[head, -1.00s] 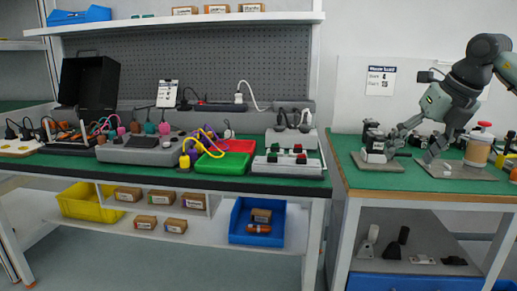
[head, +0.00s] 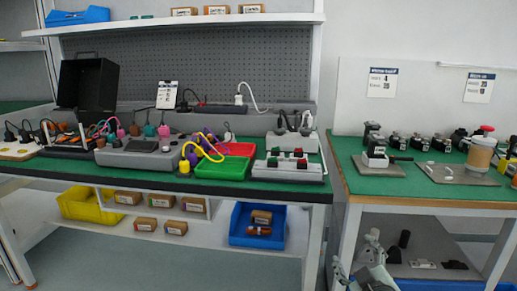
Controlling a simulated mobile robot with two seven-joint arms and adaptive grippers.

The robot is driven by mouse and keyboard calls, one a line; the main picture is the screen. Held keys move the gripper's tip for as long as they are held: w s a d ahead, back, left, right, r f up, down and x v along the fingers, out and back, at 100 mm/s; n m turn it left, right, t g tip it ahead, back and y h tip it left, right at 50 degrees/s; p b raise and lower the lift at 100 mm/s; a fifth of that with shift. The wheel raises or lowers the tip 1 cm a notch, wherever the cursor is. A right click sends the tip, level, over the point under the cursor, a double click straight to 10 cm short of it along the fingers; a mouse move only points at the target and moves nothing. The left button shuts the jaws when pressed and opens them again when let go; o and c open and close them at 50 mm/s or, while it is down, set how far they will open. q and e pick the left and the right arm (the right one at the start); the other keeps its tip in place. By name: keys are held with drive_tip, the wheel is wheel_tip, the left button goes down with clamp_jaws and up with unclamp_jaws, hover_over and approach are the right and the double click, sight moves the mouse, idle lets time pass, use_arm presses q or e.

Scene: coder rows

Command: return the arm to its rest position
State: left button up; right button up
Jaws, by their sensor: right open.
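My right gripper (head: 362,262) shows at the bottom of the head view, below the top of the right bench (head: 420,192) and in front of its lower shelf. Its fingers point up, and they are apart with nothing between them. My left gripper is not in view.
The right bench carries a black-and-white device (head: 375,155) on a grey plate, several small dark devices and a tan jar with a red top (head: 481,152). The left bench (head: 240,188) holds coders, cables, a red tray (head: 238,149) and a green tray (head: 222,168). Floor shows between the benches.

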drive_tip(key=s+d+f+m+g+h, duration=0.1)
drive_tip(key=s+d+f+m+g, duration=0.15)
drive_tip(key=s+f, duration=0.5)
drive_tip(key=s+d+f+m+g+h, duration=0.1)
drive_tip(key=s+f+m+g, duration=0.1)
drive_tip(key=s+f+g, duration=0.55)
drive_tip(key=s+f, duration=0.4)
drive_tip(key=s, duration=0.3)
drive_tip(key=s+f+m+g+y, duration=0.1)
drive_tip(key=s+f+g, duration=0.2)
drive_tip(key=s+f, duration=0.3)
drive_tip(key=s, duration=0.3)
drive_tip(key=shift+a+f+p, duration=0.2)
drive_tip(key=shift+p, duration=0.1)
